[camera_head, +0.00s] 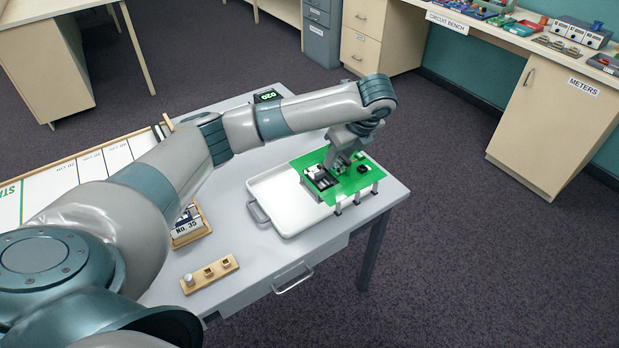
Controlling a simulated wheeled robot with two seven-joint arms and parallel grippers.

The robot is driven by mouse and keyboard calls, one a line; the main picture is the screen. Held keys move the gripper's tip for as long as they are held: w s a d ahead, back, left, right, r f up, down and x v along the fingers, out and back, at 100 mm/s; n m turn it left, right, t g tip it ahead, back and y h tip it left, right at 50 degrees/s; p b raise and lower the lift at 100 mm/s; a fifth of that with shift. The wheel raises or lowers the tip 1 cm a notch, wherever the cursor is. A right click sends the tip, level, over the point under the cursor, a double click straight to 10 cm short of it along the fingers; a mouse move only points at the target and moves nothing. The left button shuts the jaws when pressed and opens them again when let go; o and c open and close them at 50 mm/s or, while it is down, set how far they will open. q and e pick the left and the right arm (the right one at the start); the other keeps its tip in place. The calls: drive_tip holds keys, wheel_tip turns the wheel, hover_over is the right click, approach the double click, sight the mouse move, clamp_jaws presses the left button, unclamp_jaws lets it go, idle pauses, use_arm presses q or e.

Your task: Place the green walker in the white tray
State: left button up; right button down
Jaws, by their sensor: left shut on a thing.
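The green walker (350,184) is a flat green board with dark and grey parts on top and short grey legs below. It is over the right part of the white tray (279,212); its right side reaches past the tray's right edge. My left gripper (341,167) points down onto the middle of the board and is shut on the walker. The fingertips are partly hidden by the wrist and the board's parts. I cannot tell whether the legs touch the tray or the table. My right gripper is not in view.
A wooden block with holes (209,274) and a small wooden stand marked "NO. 35" (189,226) are on the grey table (240,296) left of the tray. A small black display (267,96) stands at the table's back. The circuit bench is at the upper right.

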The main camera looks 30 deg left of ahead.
sight(310, 154)
use_arm(q)
drive_tip(key=w+a+f+p, duration=0.1)
drive_tip(key=a+f, duration=0.1)
drive_tip(key=a, duration=0.1)
drive_tip(key=a+f+p, duration=0.1)
drive_tip(key=a+f, duration=0.1)
drive_tip(key=a, duration=0.2)
drive_tip(key=w+a+f+p, duration=0.1)
drive_tip(key=a+f, duration=0.1)
drive_tip(key=a, duration=0.2)
drive_tip(key=shift+w+f, duration=0.3)
drive_tip(key=shift+w, duration=0.05)
wheel_tip(310, 154, down, 4)
drive_tip(key=shift+p, duration=0.65)
drive_tip(key=o, duration=1.2)
drive_tip(key=shift+f, duration=0.1)
drive_tip(key=shift+s, duration=0.1)
